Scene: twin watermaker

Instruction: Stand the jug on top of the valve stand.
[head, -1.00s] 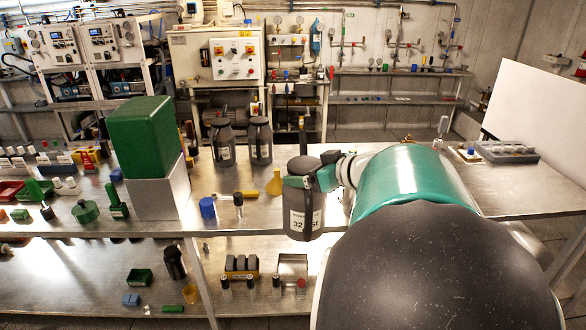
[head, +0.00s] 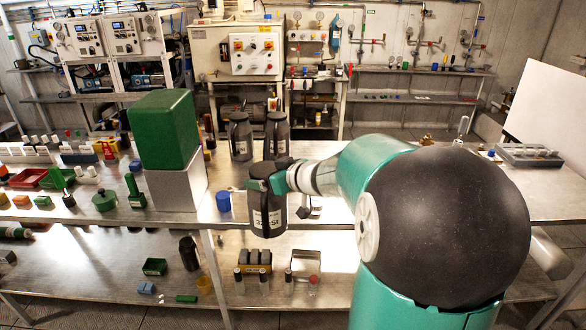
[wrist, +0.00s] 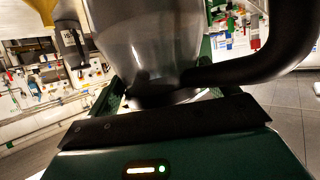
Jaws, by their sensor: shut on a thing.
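My gripper (head: 266,183) is shut on a dark grey jug (head: 268,215) with a white label, at the jug's top and handle. The jug hangs roughly upright over the front of the upper bench (head: 330,240). In the wrist view the jug's grey body (wrist: 150,45) fills the upper middle, and its black handle (wrist: 270,60) curves to the right. A tall green box (head: 164,130) rests on a pale grey block (head: 172,190) to the left of the jug. I cannot tell for sure whether this is the valve stand.
Two similar dark jugs (head: 240,137) (head: 277,136) stand farther back on the bench. A blue cup (head: 223,201) is between the grey block and the held jug. Small parts crowd the left side. The bench right of my arm has free room before a grey tray (head: 528,155).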

